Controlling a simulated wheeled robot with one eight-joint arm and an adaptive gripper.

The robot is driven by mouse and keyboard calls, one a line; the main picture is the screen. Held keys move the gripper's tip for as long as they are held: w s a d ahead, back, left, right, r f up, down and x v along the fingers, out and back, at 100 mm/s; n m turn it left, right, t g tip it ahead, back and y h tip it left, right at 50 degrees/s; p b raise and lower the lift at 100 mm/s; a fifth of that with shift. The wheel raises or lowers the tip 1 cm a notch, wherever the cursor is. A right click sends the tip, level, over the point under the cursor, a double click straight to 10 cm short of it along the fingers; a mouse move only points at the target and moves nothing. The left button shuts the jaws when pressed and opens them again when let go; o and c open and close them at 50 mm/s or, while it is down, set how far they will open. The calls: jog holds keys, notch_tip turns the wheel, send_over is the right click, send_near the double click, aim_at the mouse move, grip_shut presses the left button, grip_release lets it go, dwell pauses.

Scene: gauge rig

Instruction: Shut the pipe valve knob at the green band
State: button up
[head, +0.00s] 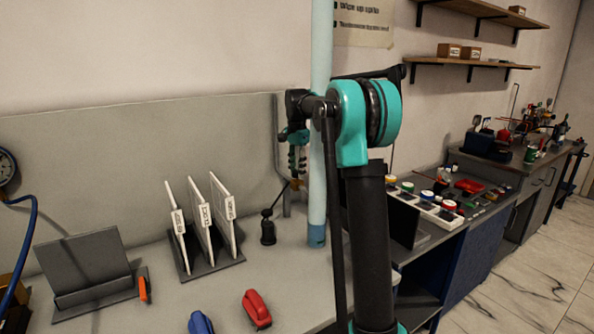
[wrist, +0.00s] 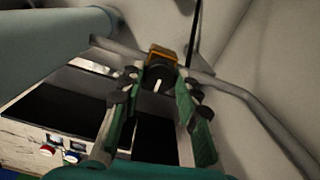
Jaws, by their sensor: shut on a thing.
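The valve knob (wrist: 160,75) is dark with a pale mark on its face. In the wrist view it sits between my fingertips, with an orange-yellow part (wrist: 163,53) just behind it. My gripper (wrist: 160,86) has green fingers with dark pads and is shut on the knob. In the head view my gripper (head: 297,172) points down, left of the light-blue upright pipe (head: 319,110). I cannot make out a green band.
A rack of white binders (head: 208,222), a dark stand (head: 267,230), and blue (head: 200,322) and red (head: 256,309) handled objects are on the bench (head: 285,272). A gauge with blue hose (head: 30,215) is at far left. The light-blue pipe stands close beside my gripper.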

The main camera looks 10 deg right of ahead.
aim_at(297, 172)
jog(key=o, duration=1.2)
jog(key=shift+c, duration=0.2)
jog(key=shift+r, duration=0.1)
notch_tip(297, 172, up, 12)
